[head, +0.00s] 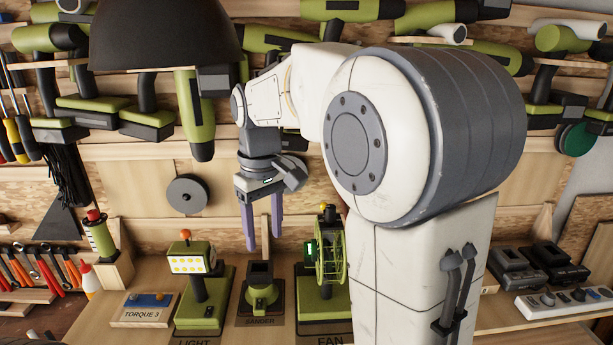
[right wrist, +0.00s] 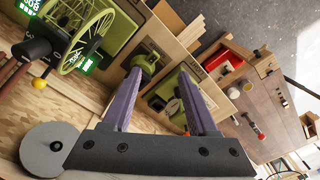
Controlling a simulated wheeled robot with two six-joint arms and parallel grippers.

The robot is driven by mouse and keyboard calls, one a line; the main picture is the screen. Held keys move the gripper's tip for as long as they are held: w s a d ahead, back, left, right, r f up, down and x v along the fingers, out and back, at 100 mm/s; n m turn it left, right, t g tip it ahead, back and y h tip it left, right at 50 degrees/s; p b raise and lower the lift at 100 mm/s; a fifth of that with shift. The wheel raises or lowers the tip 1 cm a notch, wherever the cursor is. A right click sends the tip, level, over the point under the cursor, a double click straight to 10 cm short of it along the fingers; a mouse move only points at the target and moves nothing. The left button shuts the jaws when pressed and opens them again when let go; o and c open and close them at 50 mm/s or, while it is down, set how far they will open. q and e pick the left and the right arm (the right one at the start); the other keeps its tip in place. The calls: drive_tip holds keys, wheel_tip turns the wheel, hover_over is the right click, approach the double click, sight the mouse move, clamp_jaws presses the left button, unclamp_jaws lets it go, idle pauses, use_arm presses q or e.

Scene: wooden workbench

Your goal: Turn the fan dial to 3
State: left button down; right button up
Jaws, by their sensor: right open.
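The green fan (head: 330,262) stands on a green base above the FAN label, right of centre in the head view. My arm covers part of its right side. Its wire wheel (right wrist: 85,42) shows at the upper left in the right wrist view, with a lit green display beside it. A black knob-like part (right wrist: 36,50) with a yellow ball is near the wheel; I cannot read its setting. My right gripper (head: 264,240) points down, open and empty, left of the fan and above the SANDER stand. Its purple fingers (right wrist: 160,75) are apart. My left gripper is not in view.
The green light (head: 198,290) and the SANDER stand (head: 261,290) are left of the fan. A torque block (head: 143,311) lies further left. Chargers (head: 535,265) and a power strip (head: 560,303) are at the right. A dark dome (head: 165,35) hangs at the upper left.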

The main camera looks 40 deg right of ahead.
sight(331, 207)
drive_tip(key=d+r+m+p, duration=0.1)
drive_tip(key=d+r+p, duration=0.1)
drive_tip(key=d+r, duration=0.45)
drive_tip(key=d+r+m+p, duration=0.2)
drive_tip(key=d+r, duration=0.1)
drive_tip(key=d, duration=0.6)
use_arm(q)
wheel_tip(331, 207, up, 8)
drive_tip(key=p, duration=0.2)
use_arm(e)
wheel_tip(331, 207, down, 10)
drive_tip(key=shift+d+f, duration=0.1)
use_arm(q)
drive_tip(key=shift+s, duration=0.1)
use_arm(e)
clamp_jaws()
